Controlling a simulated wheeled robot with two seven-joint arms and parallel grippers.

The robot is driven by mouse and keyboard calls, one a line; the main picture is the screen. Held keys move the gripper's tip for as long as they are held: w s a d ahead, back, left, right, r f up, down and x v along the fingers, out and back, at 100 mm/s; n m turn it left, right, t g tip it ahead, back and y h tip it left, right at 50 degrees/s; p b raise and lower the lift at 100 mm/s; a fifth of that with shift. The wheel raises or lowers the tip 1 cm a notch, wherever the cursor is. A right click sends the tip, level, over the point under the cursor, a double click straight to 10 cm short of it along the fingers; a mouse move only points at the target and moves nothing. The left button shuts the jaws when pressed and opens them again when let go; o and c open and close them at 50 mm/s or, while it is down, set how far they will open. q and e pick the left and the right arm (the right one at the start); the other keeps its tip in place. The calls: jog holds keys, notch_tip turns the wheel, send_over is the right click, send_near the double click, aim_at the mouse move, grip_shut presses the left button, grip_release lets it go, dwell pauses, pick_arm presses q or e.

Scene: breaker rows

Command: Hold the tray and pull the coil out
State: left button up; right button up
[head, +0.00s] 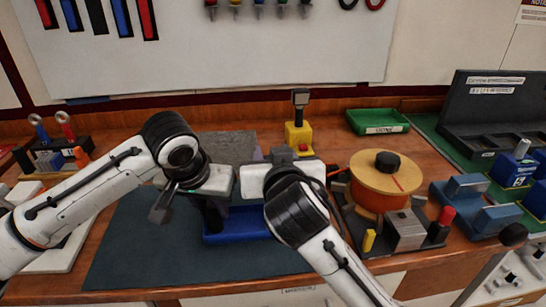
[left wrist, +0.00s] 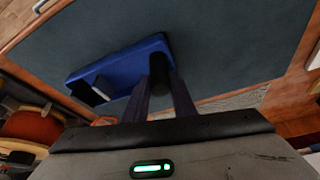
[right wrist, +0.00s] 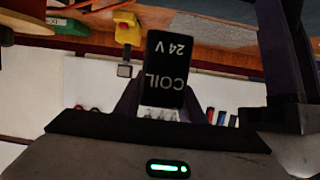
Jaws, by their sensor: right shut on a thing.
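A blue tray (head: 238,226) lies on the dark mat and also shows in the left wrist view (left wrist: 120,62). My left gripper (head: 212,212) reaches down at the tray. In the left wrist view its fingers (left wrist: 168,82) stand around a small dark round part at the tray's end; whether they grip it is unclear. My right gripper (right wrist: 162,105) is shut on a black coil (right wrist: 165,70) marked "COIL 24 V". In the head view the right gripper's own wrist and arm hide the coil.
A wooden spool (head: 386,172) on a stand is close to the right of my right arm. A yellow box (head: 299,137) stands behind the grippers and a green bin (head: 378,122) behind the spool. Blue blocks are at right. The mat (head: 130,235) is clear at left.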

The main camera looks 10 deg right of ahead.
pick_arm(q)
jog(key=o, duration=0.4)
